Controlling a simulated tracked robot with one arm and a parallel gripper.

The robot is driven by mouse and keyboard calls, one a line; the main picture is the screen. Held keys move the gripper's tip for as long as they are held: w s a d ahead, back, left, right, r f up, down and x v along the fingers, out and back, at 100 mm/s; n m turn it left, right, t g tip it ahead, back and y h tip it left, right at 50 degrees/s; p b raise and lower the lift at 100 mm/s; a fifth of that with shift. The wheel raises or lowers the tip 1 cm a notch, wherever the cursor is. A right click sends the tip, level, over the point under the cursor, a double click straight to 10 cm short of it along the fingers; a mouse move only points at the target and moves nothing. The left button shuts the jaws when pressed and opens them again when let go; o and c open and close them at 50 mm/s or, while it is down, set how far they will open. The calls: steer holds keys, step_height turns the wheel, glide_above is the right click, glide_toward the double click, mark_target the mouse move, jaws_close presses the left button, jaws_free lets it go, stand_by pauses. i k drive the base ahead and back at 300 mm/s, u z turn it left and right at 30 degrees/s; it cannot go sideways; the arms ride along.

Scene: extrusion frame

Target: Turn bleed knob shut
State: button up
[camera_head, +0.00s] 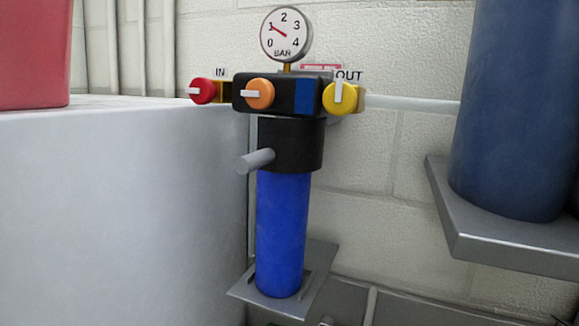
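A filter unit stands against the wall, with a black head (305,92) over a blue canister (282,235). A red knob (204,92) sits on the IN side, its white bar horizontal. An orange knob (262,94) is on the head's front, its white bar also horizontal. A yellow knob (341,99) sits on the OUT side, its white bar upright. No knob carries a readable bleed label, so I cannot tell which is the bleed knob. A round gauge (286,35) on top reads about 1 bar. My gripper does not show clearly.
A grey peg (255,160) sticks out from the black collar. A large pale block (120,210) with a red object (35,50) on it fills the left. A blue cylinder (515,110) stands on a grey ledge (500,240) at right. A pipe (410,104) runs right.

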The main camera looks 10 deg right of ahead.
mark_target(259, 93)
steer(key=z, duration=1.15)
steer(key=k, duration=1.25)
steer(key=u, duration=1.1)
steer(key=i, duration=1)
